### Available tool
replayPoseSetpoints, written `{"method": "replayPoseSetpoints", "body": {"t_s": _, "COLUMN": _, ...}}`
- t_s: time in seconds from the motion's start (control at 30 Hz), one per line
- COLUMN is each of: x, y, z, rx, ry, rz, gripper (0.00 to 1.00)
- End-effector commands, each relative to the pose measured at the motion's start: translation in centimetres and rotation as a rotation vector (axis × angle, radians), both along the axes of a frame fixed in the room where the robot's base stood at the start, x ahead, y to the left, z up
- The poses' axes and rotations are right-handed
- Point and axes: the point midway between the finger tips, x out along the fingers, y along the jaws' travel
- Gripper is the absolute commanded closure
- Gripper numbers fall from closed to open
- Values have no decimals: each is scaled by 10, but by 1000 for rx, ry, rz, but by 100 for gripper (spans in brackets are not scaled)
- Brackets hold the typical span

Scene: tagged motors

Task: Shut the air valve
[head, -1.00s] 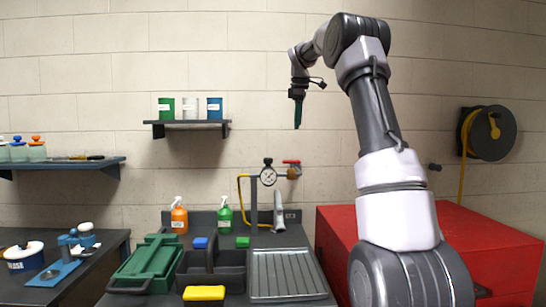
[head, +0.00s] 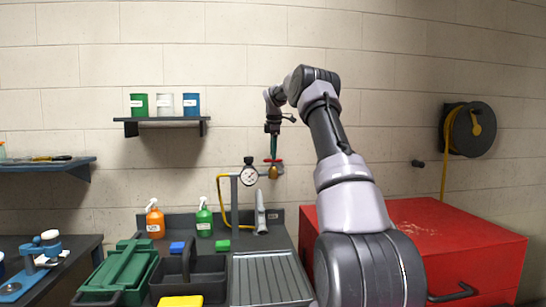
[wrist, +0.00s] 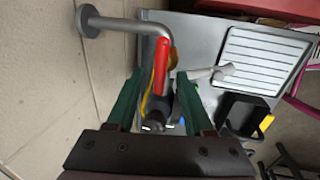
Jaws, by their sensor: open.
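The air valve (head: 274,170) is a brass body on the pipe by a round gauge (head: 249,176), above the bench at the wall. Its red lever handle (wrist: 161,62) shows clearly in the wrist view, beside a grey pipe elbow. My gripper (head: 273,152) points down at the valve in the head view. In the wrist view its two green fingers (wrist: 159,82) are open, one on each side of the red lever, with visible gaps. The head view largely hides the lever behind the fingers.
A red cabinet (head: 430,225) stands right of the bench. Spray bottles (head: 204,218), a dark tote (head: 190,278) and a ribbed tray (head: 262,278) are below the valve. A yellow hose (head: 222,200) runs beside the gauge. A shelf (head: 160,128) is on the wall at left.

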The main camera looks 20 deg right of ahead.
Motion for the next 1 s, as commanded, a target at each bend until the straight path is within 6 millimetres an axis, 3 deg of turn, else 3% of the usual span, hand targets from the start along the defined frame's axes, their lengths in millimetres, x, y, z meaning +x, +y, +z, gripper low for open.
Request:
{"method": "replayPoseSetpoints", "body": {"t_s": 0.17, "x": 3, "y": -1, "z": -16, "rx": 1, "ry": 0, "rz": -1, "gripper": 48}}
{"method": "replayPoseSetpoints", "body": {"t_s": 0.47, "x": 4, "y": -1, "z": -18, "rx": 1, "ry": -1, "rz": -1, "gripper": 48}}
{"method": "replayPoseSetpoints", "body": {"t_s": 0.53, "x": 4, "y": -1, "z": -18, "rx": 1, "ry": -1, "rz": -1, "gripper": 67}}
{"method": "replayPoseSetpoints", "body": {"t_s": 0.6, "x": 4, "y": -1, "z": -18, "rx": 1, "ry": -1, "rz": -1, "gripper": 94}}
{"method": "replayPoseSetpoints", "body": {"t_s": 0.63, "x": 4, "y": -1, "z": -18, "rx": 1, "ry": -1, "rz": -1, "gripper": 100}}
{"method": "replayPoseSetpoints", "body": {"t_s": 1.0, "x": 4, "y": -1, "z": -18, "rx": 0, "ry": -1, "rz": -33, "gripper": 100}}
